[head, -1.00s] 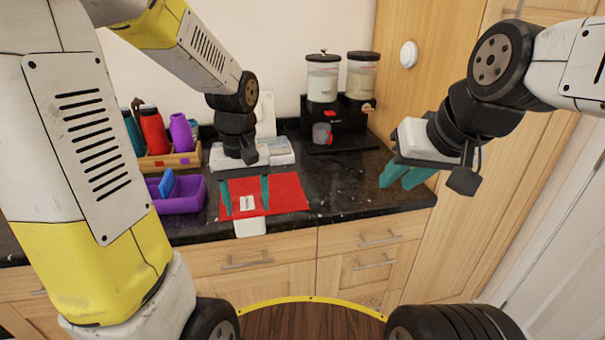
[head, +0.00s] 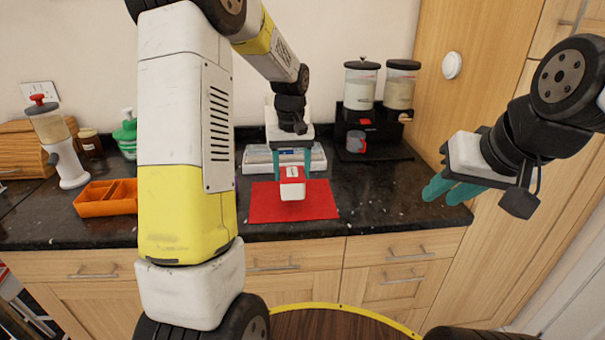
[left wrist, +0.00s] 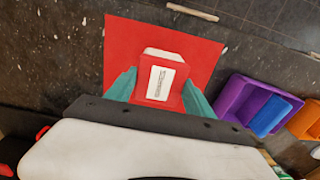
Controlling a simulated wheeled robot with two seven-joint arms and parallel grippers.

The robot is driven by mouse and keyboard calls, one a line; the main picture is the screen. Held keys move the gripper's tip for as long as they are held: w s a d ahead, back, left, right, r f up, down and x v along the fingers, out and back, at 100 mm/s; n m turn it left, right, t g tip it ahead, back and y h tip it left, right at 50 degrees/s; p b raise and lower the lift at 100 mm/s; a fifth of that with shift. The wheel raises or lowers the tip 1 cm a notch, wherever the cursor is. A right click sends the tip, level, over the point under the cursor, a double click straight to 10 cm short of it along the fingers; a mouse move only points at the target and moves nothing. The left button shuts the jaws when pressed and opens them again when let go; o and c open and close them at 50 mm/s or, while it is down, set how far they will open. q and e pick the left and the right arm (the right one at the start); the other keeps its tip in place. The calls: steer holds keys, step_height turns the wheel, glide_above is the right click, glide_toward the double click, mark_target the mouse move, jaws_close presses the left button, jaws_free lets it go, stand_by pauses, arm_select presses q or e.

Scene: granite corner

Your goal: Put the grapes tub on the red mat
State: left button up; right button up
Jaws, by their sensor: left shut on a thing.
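The tub (head: 292,191) is white with a red lid and a pale label, whose print is too small to read. My left gripper (head: 292,174) is shut on it, one teal finger on each side. The tub is over the back half of the red mat (head: 263,206) in the head view; I cannot tell whether it touches the mat. In the left wrist view the tub (left wrist: 163,82) is between the fingers, with the mat (left wrist: 125,45) around and beneath it. My right gripper (head: 453,191) is in the air at the right, apart from everything; its finger gap is unclear.
A white appliance (head: 255,160) stands behind the mat, with a black dispenser stand (head: 383,137) to its right. An orange tray (head: 95,200) lies at the left. A purple tray (left wrist: 238,98) shows in the left wrist view. Counter right of the mat is clear.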

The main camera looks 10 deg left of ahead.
mark_target(292, 172)
arm_select(q)
steer(key=shift+f, duration=1.75)
steer(key=shift+f, duration=0.2)
steer(key=o, duration=1.5)
steer(key=shift+c, duration=0.2)
